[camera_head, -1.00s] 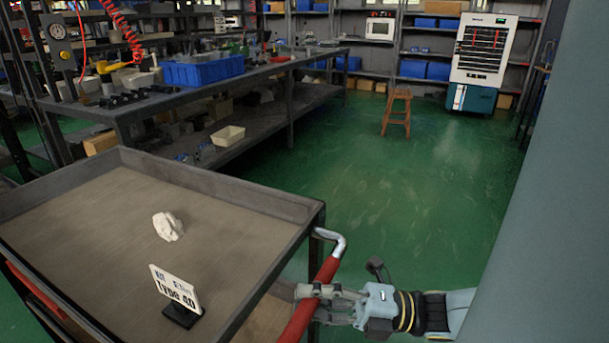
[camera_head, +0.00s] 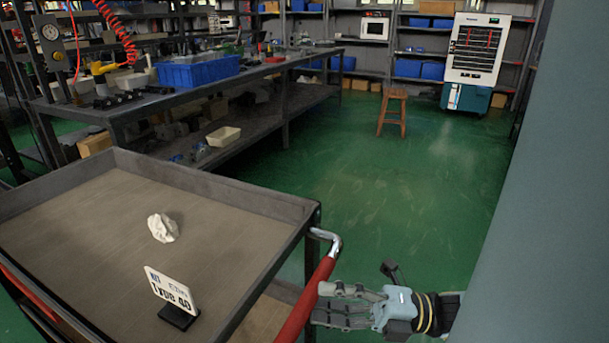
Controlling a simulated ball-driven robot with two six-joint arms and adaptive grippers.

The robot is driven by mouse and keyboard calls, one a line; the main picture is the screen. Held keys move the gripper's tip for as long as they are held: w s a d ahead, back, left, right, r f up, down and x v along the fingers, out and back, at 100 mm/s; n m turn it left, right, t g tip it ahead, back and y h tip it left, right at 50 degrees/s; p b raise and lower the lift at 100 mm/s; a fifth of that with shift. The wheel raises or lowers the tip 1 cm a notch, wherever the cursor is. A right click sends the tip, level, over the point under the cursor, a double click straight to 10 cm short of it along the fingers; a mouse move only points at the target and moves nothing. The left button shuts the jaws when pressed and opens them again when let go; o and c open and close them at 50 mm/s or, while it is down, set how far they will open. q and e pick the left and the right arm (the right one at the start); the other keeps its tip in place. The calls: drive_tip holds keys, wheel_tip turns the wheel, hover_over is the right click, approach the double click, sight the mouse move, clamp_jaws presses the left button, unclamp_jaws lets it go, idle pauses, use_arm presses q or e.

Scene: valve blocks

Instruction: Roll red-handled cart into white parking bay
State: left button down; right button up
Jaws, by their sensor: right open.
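The cart (camera_head: 92,212) is a dark metal trolley with a grey top tray, at the lower left in the head view. Its red handle (camera_head: 308,298) slopes along the right side from a silver bracket. My right gripper (camera_head: 322,304) is open just right of the handle, its fingers pointing left at it. I cannot tell whether the fingertips touch the handle. My left gripper is not in view. No white parking bay shows.
A crumpled white item (camera_head: 163,228) and a small sign (camera_head: 170,290) stand on the cart's tray. A long workbench (camera_head: 135,106) runs behind the cart. A wooden stool (camera_head: 393,111) and a white-and-teal cabinet (camera_head: 475,62) stand farther back. Green floor (camera_head: 410,195) lies open between.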

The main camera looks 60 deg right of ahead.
drive_tip(key=v, duration=0.8)
drive_tip(key=shift+d, duration=0.15)
drive_tip(key=shift+s, duration=0.15)
